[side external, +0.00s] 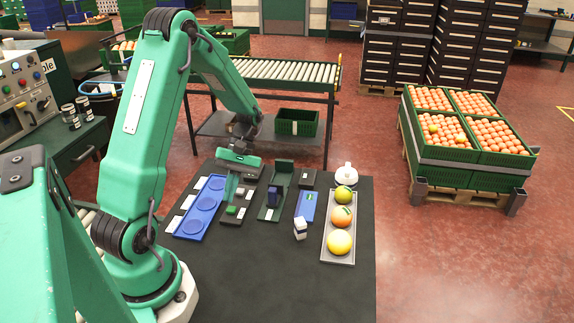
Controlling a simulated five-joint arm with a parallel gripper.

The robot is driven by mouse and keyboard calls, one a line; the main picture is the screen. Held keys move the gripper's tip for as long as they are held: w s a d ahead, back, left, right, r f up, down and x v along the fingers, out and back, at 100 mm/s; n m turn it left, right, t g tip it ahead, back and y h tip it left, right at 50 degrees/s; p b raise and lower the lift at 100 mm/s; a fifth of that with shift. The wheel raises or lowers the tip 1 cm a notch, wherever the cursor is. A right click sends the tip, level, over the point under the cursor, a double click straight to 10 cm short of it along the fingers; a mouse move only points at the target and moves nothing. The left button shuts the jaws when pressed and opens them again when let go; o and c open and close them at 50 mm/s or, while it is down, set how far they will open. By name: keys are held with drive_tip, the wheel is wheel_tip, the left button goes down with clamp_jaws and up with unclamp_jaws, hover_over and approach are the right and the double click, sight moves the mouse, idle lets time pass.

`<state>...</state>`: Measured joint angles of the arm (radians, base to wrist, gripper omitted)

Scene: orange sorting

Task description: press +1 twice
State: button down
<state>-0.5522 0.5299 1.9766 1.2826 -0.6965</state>
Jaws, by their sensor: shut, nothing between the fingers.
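My gripper (228,196) points down with its fingers together and nothing between them. It is over the far part of a dark narrow panel (226,222), which carries a green button (233,209) and small white labels. The labels are too small to read, so I cannot tell which key is +1. The fingertips are close to the panel; whether they touch a key cannot be made out. My gripper hides part of the panel's far end.
Left of the panel lies a blue tray (187,229) with round recesses. The table's front is clear.

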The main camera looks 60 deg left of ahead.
sight(234, 208)
drive_tip(key=shift+r, duration=2)
drive_tip(key=s+d+r+m+t+y, duration=0.3)
drive_tip(key=d+r+m+t+y, duration=0.1)
drive_tip(key=d+r+m+t, duration=0.7)
drive_tip(key=shift+d+r+m+t, duration=0.4)
drive_tip(key=shift+d+r+m, duration=1.3)
drive_tip(key=shift+d+r, duration=0.7)
drive_tip(key=shift+s, duration=0.1)
